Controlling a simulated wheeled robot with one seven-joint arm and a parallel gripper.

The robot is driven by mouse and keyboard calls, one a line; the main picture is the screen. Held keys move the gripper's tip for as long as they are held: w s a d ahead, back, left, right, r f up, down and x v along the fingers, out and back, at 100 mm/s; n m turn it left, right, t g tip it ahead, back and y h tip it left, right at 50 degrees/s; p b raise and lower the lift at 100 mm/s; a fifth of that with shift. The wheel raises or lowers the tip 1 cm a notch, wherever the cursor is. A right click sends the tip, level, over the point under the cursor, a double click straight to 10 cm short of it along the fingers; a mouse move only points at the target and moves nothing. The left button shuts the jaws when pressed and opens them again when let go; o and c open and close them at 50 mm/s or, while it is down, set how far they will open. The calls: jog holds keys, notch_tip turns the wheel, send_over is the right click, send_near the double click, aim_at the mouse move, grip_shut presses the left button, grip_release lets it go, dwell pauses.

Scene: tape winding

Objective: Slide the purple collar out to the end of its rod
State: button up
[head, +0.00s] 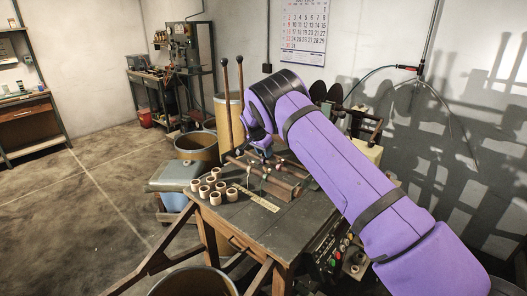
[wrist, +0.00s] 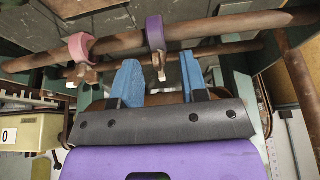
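In the wrist view the purple collar (wrist: 155,33) sits around a brown rod (wrist: 215,27), near the middle of the picture. A pale tab (wrist: 160,66) hangs below it. A pink collar (wrist: 79,47) is on the same rod to the left. My gripper (wrist: 159,68) is open, its two blue fingers apart, with the tab showing between them in the picture. The fingers do not appear to press on the tab; how deep they reach around it is unclear. In the head view my gripper (head: 262,146) is over the bench, and the purple collar cannot be made out.
A second, thinner rod (wrist: 218,50) runs below the first. The bench (head: 258,222) holds several pale rings (head: 216,186) and a ruler (head: 256,199).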

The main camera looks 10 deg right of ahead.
grip_shut()
jog(key=shift+w, duration=0.1)
jog(key=shift+w+a, duration=0.9)
jog(key=shift+w, duration=0.4)
jog(key=shift+w+a, duration=0.95)
jog(key=shift+w, duration=0.3)
jog(key=shift+w+a, duration=0.9)
jog(key=shift+w, duration=0.4)
jog(key=shift+a, duration=0.1)
jog(key=shift+o, duration=0.7)
grip_release()
